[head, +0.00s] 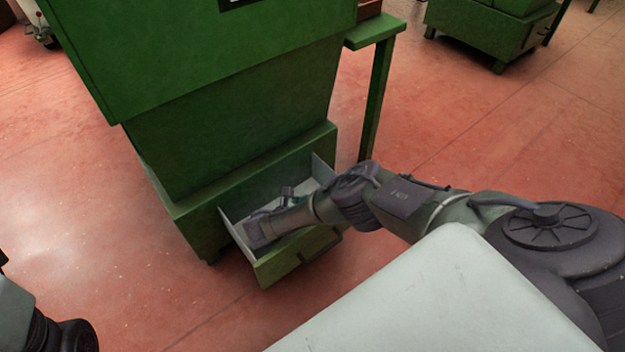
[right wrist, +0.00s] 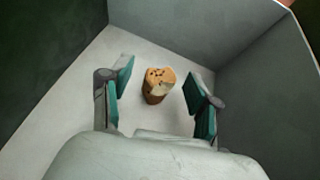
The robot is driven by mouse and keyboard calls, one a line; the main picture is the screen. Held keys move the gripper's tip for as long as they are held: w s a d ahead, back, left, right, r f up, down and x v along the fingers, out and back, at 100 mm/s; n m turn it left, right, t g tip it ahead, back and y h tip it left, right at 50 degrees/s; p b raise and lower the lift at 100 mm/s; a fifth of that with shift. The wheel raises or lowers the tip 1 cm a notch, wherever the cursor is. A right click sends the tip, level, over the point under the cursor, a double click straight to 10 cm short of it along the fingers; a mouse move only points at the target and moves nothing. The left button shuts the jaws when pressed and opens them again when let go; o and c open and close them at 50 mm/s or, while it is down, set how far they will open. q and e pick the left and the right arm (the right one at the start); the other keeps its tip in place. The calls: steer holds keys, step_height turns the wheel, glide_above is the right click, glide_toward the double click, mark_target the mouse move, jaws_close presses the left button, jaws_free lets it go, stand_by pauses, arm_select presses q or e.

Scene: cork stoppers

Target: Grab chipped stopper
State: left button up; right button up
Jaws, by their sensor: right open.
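In the right wrist view a brown cork stopper (right wrist: 157,86) with dark pits and a pale chipped patch lies on the light floor of a drawer. My right gripper (right wrist: 158,93) is open, with one teal-padded finger on each side of the stopper and a gap to both. In the head view my right arm reaches into the open drawer (head: 274,271) of the green machine, and the right gripper (head: 287,192) is partly hidden there. The stopper cannot be made out in the head view. The left gripper is not visible; only part of my left arm shows at the lower left.
The drawer's walls (right wrist: 258,88) stand close around the gripper, meeting in a corner beyond the stopper. The green machine (head: 220,130) rises behind the drawer. A green side stand (head: 376,95) is to its right. The red floor (head: 440,130) is open to the right.

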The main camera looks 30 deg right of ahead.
steer(key=shift+w+d+f, duration=0.1)
steer(key=shift+d+f, duration=0.1)
steer(key=shift+d, duration=0.2)
steer(key=c, duration=0.9)
steer(key=shift+o, duration=0.2)
